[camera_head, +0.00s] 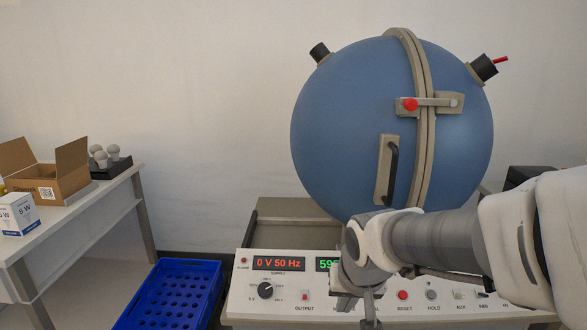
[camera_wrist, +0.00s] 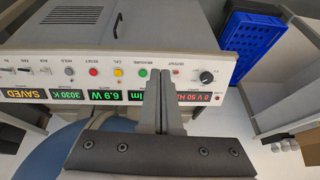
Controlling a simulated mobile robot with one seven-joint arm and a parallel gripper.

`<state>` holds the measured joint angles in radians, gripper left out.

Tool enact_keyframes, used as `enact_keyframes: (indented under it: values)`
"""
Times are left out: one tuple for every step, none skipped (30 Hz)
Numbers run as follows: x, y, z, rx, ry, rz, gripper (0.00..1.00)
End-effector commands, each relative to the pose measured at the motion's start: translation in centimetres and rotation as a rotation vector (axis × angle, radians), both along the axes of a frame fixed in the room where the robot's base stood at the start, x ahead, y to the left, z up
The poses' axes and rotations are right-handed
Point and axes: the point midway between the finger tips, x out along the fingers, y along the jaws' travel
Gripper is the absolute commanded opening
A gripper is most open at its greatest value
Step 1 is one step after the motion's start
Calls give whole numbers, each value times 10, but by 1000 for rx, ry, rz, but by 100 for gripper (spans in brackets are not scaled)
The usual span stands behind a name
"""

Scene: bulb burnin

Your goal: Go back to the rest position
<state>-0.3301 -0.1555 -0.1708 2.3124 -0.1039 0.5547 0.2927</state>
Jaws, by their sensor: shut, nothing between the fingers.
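My gripper (camera_wrist: 161,92) is shut and empty, its two fingers together in front of the instrument panel. In the head view my gripper (camera_head: 370,300) points down at the panel, and my arm covers part of the displays and buttons. The panel (camera_head: 285,292) shows "0 V 50 Hz" in red. In the wrist view the panel (camera_wrist: 135,100) also shows 6.9 W, 3030 K and an orange "SAVED". I cannot tell whether the fingertips touch the panel. The large blue sphere (camera_head: 345,130) stands behind the panel, its latch with a red knob lying across the seam.
A blue perforated crate (camera_head: 172,295) stands on the floor left of the panel. The white table (camera_head: 75,215) at left holds an open carton (camera_head: 60,185), a 5 W box (camera_head: 18,213) and a dark tray (camera_head: 110,168) with bulbs. Space above the left table is clear.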

Motion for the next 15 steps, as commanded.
enact_keyframes:
  values:
    - [-13, -8, 13, 4, -12, -2, 0]
    - [-20, -12, 18, 4, -16, 0, 0]
    - [-30, -17, 25, 4, -19, 3, 0]
    - [-38, -20, 30, 4, -23, 5, 0]
    - [-46, -23, 35, 1, -27, 8, 0]
    - [-56, -27, 40, -2, -31, 11, 0]
    - [-64, -30, 44, -5, -35, 15, 0]
    - [-71, -32, 47, -8, -38, 17, 0]
    - [-82, -35, 51, -12, -42, 19, 0]
    - [-89, -37, 54, -17, -46, 23, 0]
    - [-96, -39, 56, -21, -49, 25, 0]
    - [-105, -41, 58, -28, -52, 29, 0]
    - [-111, -43, 60, -32, -56, 30, 0]
    - [-117, -44, 62, -37, -57, 33, 0]
    - [-125, -46, 63, -44, -61, 35, 0]
